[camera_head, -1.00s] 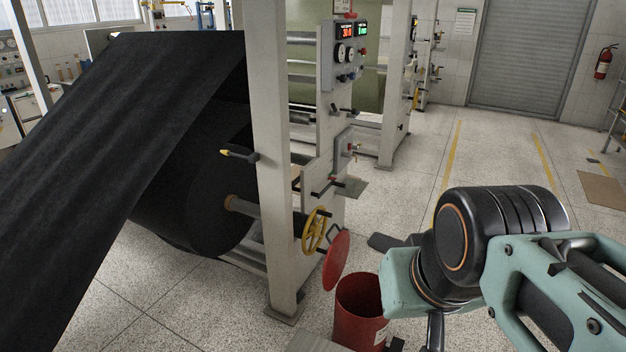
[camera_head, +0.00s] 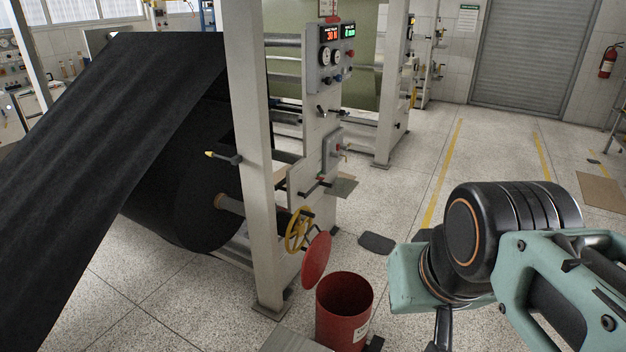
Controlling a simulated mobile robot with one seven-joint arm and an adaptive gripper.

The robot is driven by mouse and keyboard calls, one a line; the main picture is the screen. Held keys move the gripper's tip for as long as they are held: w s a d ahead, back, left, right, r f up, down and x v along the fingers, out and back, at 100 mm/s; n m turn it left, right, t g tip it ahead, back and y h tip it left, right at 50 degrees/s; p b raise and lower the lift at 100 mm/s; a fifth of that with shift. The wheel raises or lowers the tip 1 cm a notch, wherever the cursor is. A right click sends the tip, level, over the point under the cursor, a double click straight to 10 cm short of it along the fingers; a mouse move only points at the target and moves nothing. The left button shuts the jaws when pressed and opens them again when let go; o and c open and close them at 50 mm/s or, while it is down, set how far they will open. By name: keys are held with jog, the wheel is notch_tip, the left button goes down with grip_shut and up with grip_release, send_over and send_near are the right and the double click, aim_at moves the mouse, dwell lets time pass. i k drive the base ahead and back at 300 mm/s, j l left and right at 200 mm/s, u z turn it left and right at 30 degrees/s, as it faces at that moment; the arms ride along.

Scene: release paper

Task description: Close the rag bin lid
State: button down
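The red rag bin (camera_head: 343,325) stands on the floor at the bottom centre, with its round mouth open. Its red lid (camera_head: 316,259) is raised, tilted nearly upright at the back left of the rim. My arm comes in from the right edge. A dark part of my gripper (camera_head: 443,329) shows below the green wrist, to the right of the bin and apart from it. Its fingertips are cut off or hidden, so I cannot tell whether it is open or shut.
A machine frame post (camera_head: 249,160) and yellow handwheel (camera_head: 298,230) stand left of the bin and lid. A large black roll (camera_head: 185,180) lies further left. A dark flat pad (camera_head: 377,242) lies on the floor behind the bin. Floor to the right is mostly clear.

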aim_at(316, 257)
jog(key=l, duration=0.4)
jog(key=i+l, duration=0.15)
jog(key=l, duration=0.25)
jog(key=i+l, duration=0.6)
jog(key=i+z, duration=0.05)
jog(key=i, duration=0.05)
